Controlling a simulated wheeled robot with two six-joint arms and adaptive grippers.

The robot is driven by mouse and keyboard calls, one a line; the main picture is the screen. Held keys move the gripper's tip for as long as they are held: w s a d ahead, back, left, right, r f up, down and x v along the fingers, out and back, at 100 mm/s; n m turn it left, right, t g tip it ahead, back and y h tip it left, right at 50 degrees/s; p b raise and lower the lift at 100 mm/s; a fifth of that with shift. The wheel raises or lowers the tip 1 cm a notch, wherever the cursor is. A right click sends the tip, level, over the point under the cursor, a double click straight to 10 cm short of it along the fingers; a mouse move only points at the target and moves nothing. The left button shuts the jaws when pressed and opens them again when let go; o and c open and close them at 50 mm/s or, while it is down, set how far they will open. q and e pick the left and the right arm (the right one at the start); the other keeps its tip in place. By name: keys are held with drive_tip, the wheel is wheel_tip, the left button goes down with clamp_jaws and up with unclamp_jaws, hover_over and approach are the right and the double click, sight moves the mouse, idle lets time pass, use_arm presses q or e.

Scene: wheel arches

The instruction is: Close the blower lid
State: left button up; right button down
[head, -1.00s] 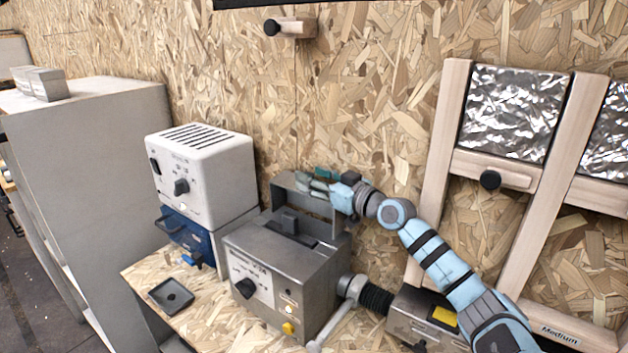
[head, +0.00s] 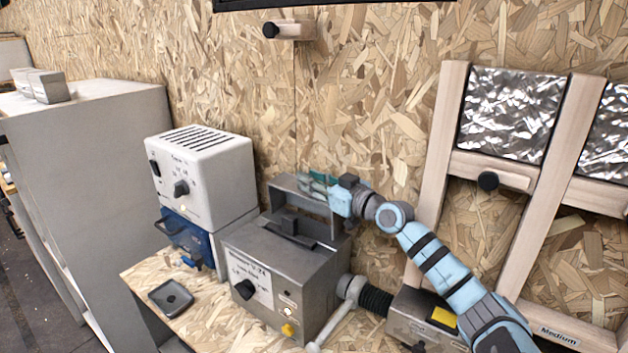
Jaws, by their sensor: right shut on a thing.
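The grey metal blower (head: 304,278) stands on the wooden bench, with a black knob and a label on its front. Its lid (head: 284,191) stands raised at the back of the box, and the top opening shows a dark inside. My right gripper (head: 312,184) is at the lid's upper edge, shut on the lid; its fingertips are partly hard to make out. My left gripper is not in view.
A white box with vents (head: 199,178) sits on a blue unit (head: 186,238) left of the blower. A small black tray (head: 171,297) lies in front. A hose (head: 375,297) leads right from the blower. The chipboard wall is close behind.

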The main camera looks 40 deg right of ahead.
drive_tip(key=s+a+n+t+b, duration=0.1)
drive_tip(key=s+a+n, duration=0.1)
drive_tip(key=a+n, duration=0.4)
drive_tip(key=shift+a+f+n+y+b, duration=0.3)
drive_tip(key=shift+a+f+n+y, duration=0.1)
drive_tip(key=shift+a+f, duration=0.1)
idle(0.3)
drive_tip(key=c, duration=1.3)
unclamp_jaws()
wheel_tip(320, 180, up, 10)
